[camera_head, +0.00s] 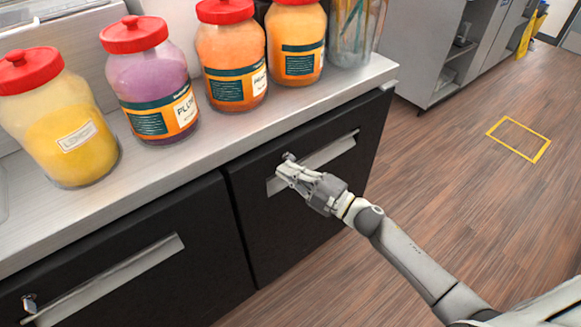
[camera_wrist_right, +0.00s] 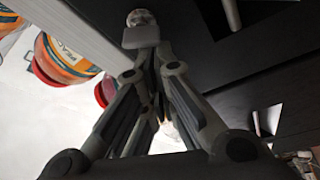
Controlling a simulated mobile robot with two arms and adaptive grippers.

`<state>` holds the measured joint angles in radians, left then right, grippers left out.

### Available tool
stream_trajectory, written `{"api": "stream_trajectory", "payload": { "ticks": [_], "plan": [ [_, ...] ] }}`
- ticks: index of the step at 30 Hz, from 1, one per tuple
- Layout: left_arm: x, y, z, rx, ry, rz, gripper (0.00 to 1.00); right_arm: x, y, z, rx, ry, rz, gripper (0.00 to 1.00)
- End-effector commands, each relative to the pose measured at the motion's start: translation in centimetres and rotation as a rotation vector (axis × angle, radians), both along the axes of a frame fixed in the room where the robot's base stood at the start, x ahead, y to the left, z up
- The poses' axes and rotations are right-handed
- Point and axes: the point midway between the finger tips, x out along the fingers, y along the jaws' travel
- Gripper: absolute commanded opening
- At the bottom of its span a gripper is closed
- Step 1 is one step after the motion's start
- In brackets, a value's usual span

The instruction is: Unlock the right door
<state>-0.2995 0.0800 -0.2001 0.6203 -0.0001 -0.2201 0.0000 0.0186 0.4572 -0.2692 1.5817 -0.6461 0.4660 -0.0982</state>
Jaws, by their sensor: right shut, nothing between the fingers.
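The right door (camera_head: 275,240) is a black cabinet front below the white counter, and it is closed. It has a long silver handle (camera_head: 335,149) and a small metal lock knob (camera_head: 289,157) near its upper left part. My right gripper (camera_head: 283,171) is shut with its fingertips right at the knob and the handle's left end. In the right wrist view, the closed fingertips (camera_wrist_right: 142,37) lie just below the shiny knob (camera_wrist_right: 141,17); I cannot tell whether they touch it. My left gripper is not in view.
Several red-lidded jars (camera_head: 152,82) stand along the counter (camera_head: 150,175) above. The left door (camera_head: 180,265) is closed, with its own handle (camera_head: 110,280) and lock knob (camera_head: 29,302). The wooden floor (camera_head: 450,190) to the right is clear.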

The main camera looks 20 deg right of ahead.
Motion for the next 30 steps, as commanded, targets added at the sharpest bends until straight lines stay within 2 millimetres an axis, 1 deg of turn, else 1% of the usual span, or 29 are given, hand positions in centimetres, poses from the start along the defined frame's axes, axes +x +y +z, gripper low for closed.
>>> {"api": "stream_trajectory", "payload": {
  "ticks": [6,15,21,30],
  "plan": [
    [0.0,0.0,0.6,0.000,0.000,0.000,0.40,0.0,0.0,-0.3,-0.174,-0.064,0.001,0.00],
    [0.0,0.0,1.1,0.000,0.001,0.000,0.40,0.0,-0.1,-0.8,-0.328,-0.119,0.000,0.00],
    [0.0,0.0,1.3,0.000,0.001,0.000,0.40,0.0,-0.1,-1.0,-0.380,-0.139,0.001,0.00],
    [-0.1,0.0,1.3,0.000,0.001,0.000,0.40,0.1,-0.1,-1.1,-0.398,-0.146,0.001,0.00]
  ]
}}
